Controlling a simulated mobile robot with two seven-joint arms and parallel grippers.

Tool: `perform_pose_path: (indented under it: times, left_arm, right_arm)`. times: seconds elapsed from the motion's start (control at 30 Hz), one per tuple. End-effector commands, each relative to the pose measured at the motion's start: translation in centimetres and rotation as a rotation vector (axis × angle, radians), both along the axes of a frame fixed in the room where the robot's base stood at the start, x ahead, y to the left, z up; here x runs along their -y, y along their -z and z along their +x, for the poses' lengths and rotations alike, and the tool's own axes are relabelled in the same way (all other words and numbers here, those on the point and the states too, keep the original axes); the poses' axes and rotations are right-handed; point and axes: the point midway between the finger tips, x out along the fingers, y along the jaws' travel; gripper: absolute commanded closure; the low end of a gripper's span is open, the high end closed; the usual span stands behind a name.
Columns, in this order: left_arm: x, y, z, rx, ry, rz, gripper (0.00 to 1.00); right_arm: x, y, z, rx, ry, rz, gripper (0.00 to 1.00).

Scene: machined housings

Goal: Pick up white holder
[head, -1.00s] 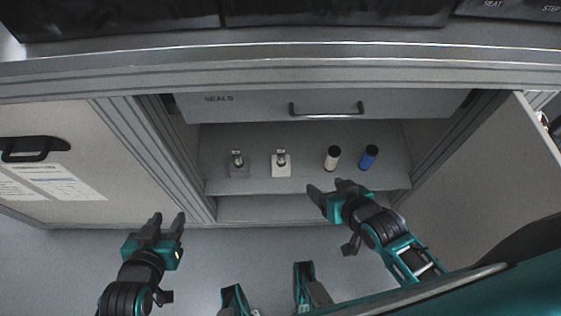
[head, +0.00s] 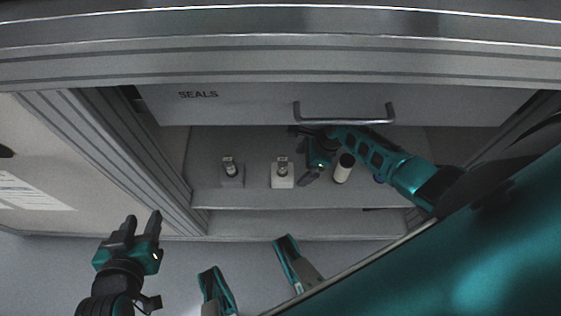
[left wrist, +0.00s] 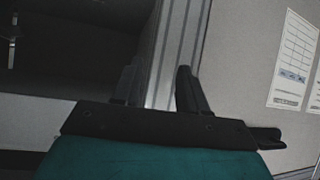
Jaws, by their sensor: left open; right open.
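The white holder (head: 283,182) is a small white block with a metal piece upright on top. It stands on the cabinet shelf in the head view, between a grey holder and a white cylinder. My right gripper (head: 299,132) is inside the cabinet, above and just behind the white holder, pointing left. It is open and apart from the holder; its dark fingers are hard to make out. My left gripper (head: 142,218) is open and empty, outside the cabinet at lower left. The left wrist view shows its fingers (left wrist: 155,88) with nothing between them.
A grey holder (head: 231,180) stands left of the white one.

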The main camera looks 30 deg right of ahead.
Motion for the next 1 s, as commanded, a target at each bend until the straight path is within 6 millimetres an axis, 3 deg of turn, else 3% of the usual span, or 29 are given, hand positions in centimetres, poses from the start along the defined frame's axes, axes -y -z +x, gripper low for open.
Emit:
perform_pose_path:
  times: [0.4,0.77,1.0]
  left_arm:
    - [0.0,4.5,-0.5,-0.024,0.005,0.004,0.57]
    - [0.7,3.3,-0.1,-0.011,0.001,-0.019,0.57]
    - [0.7,3.4,0.0,-0.011,0.001,-0.018,0.57]
  right_arm:
    - [-2.0,5.5,1.0,0.003,-0.003,-0.001,0.00]
    - [-2.3,5.8,1.0,0.004,-0.003,-0.002,0.00]
    - [-2.2,5.8,1.0,0.004,-0.003,-0.002,0.23]
